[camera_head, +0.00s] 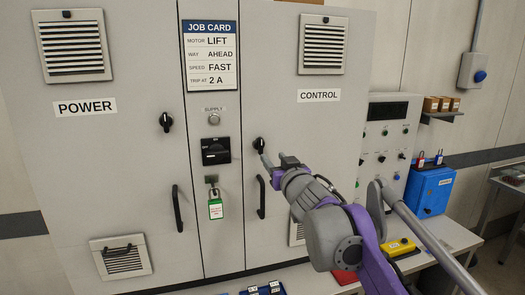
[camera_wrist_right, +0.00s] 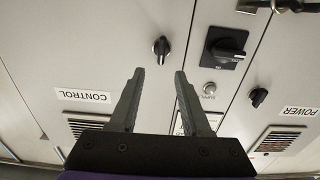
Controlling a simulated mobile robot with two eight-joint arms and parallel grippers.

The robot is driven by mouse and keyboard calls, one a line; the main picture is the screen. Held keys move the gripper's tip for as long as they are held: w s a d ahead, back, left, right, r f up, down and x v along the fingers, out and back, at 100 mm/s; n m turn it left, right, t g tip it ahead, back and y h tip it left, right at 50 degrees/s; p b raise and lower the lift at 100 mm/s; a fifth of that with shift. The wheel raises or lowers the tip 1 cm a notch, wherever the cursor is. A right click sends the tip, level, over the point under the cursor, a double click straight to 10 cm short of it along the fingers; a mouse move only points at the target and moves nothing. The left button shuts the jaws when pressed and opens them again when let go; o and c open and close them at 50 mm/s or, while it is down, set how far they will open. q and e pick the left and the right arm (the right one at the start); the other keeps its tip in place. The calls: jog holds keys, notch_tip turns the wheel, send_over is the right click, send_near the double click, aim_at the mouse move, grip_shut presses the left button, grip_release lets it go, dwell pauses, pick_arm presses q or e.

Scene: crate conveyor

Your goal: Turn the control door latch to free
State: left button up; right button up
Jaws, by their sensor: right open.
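The control door latch (camera_head: 259,143) is a small black knob on the grey door marked CONTROL, above that door's black handle (camera_head: 261,197). My right gripper (camera_head: 274,158) is open and empty, close to the latch and just below and right of it in the head view. In the right wrist view, which looks upside down, the latch (camera_wrist_right: 161,46) shows just beyond and between the open fingertips (camera_wrist_right: 159,72). No contact with it shows. The latch's grip points roughly up and down in that view. My left gripper is not in view.
A black rotary switch (camera_head: 215,151) and a padlock with a green and white tag (camera_head: 215,206) are on the middle panel. The power door latch (camera_head: 166,122) is farther left. A grey control box (camera_head: 388,112) and a blue box (camera_head: 430,191) stand at right.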

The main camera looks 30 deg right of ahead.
aim_at(262, 146)
jog(key=x, duration=0.5)
jog(key=p+x, duration=0.1)
jog(key=x, duration=0.4)
jog(key=shift+w+a, duration=0.15)
jog(key=shift+w, duration=0.2)
grip_shut()
